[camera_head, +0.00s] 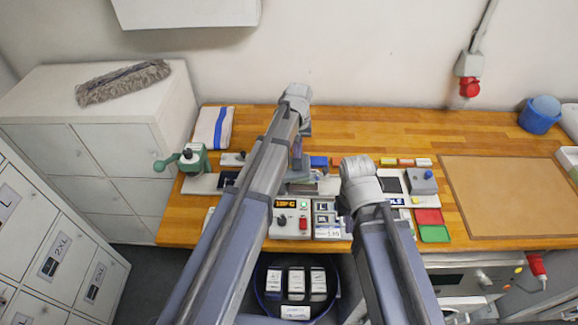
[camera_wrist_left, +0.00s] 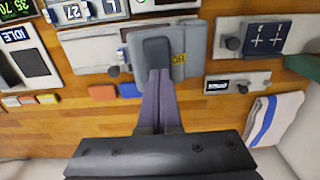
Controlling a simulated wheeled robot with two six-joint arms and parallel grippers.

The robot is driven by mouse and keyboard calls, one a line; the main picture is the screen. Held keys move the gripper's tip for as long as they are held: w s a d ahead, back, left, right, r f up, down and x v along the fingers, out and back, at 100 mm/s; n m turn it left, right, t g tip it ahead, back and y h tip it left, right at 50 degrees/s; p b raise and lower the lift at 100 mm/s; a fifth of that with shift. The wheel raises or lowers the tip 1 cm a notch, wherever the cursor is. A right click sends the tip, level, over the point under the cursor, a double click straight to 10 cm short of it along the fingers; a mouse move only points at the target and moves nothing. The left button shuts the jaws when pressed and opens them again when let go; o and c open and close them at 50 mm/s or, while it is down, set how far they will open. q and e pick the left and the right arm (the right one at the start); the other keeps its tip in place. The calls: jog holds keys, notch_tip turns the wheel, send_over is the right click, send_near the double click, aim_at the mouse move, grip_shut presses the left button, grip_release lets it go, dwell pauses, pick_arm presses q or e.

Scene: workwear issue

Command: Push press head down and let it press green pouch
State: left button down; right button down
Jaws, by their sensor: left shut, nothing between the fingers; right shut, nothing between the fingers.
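My left gripper (camera_head: 298,152) reaches over the middle of the bench, its fingers pointing down. In the left wrist view its fingers (camera_wrist_left: 157,60) are shut and empty, in front of a grey block with a yellow label, which looks like the press head (camera_wrist_left: 193,42). I cannot tell whether they touch it. My right gripper (camera_head: 343,206) is shut and partly hidden by its own wrist, low over the bench's front. I cannot make out a green pouch under the press head. A flat green piece (camera_head: 434,234) lies at the bench's front right beside a red one (camera_head: 428,216).
A green hand-lever machine (camera_head: 192,160) stands at the bench's left, near a folded blue-striped cloth (camera_head: 213,128). A control box (camera_head: 291,218) stands at the front. A large brown board (camera_head: 510,195) lies at right. A round bin (camera_head: 272,312) sits below the front edge.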

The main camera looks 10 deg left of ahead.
aim_at(303, 160)
pick_arm(q)
jog(key=shift+d+f, duration=0.1)
jog(key=shift+f, duration=0.05)
jog(key=shift+d+f+b, duration=0.3)
jog(key=shift+f+b, duration=0.1)
jog(key=shift+b, duration=0.05)
jog(key=shift+d+f, duration=0.2)
jog(key=shift+f+b, duration=0.1)
jog(key=shift+b, duration=0.2)
jog(key=shift+w+d+f+b, duration=0.15)
jog(key=shift+d+f+b, duration=0.25)
jog(key=shift+f+b, duration=0.2)
jog(key=shift+f, duration=0.1)
dwell(0.4)
notch_tip(303, 160, up, 13)
jog(key=p, duration=1.3)
